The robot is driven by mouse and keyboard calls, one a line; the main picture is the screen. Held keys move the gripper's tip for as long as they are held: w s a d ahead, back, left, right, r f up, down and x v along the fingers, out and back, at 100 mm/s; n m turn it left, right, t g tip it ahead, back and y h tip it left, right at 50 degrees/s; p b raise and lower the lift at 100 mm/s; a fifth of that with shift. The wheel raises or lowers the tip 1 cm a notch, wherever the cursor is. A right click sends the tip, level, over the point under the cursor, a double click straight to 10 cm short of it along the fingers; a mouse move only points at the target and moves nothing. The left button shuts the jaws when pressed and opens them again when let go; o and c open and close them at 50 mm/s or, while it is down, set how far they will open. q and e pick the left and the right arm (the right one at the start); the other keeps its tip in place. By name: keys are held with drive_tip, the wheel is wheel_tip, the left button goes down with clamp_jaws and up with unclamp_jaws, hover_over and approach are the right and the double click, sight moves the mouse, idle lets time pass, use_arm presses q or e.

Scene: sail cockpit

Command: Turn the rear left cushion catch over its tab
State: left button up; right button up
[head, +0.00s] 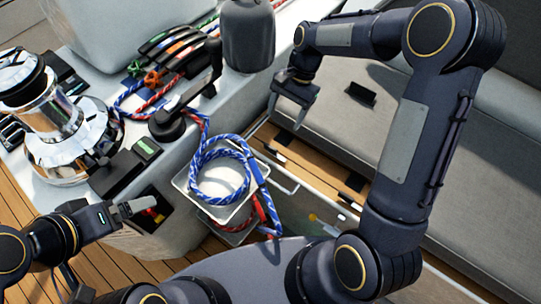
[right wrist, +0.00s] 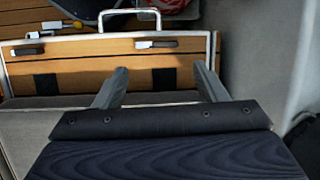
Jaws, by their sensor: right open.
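A wooden panel edged with metal (right wrist: 100,66) lies ahead of my right gripper (right wrist: 160,68) in the right wrist view. It bears two black patches, a left one (right wrist: 46,86) and a right one (right wrist: 164,78). Beyond them sit two small black-and-pale levers, a left one (right wrist: 27,50) and a right one (right wrist: 155,44). Which part is the rear left catch, I cannot tell. My right gripper is open and empty above the panel; in the head view it hangs by the grey seat (head: 320,130). My left gripper (head: 152,204) is at lower left, its jaw opening unclear.
A black fitting (head: 360,95) sits on the grey seat. A tray (head: 188,186) holds a coiled blue rope (head: 220,172). A chrome winch (head: 58,135) and a black crank handle (head: 190,95) stand at left. A metal rail (right wrist: 130,11) rises beyond the panel.

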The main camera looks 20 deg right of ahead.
approach(271, 146)
drive_tip(key=f, duration=0.2)
drive_tip(key=shift+m+g, duration=0.4)
drive_tip(key=x, duration=0.2)
drive_tip(key=b+x, duration=0.1)
drive_tip(key=x, duration=0.2)
drive_tip(key=b+x, duration=0.1)
drive_tip(key=x, duration=0.1)
drive_tip(key=shift+a, duration=0.35)
use_arm(q)
drive_tip(key=f, duration=0.3)
drive_tip(key=shift+s+a+f, duration=0.1)
drive_tip(key=shift+s, duration=0.1)
use_arm(e)
drive_tip(key=c, duration=1)
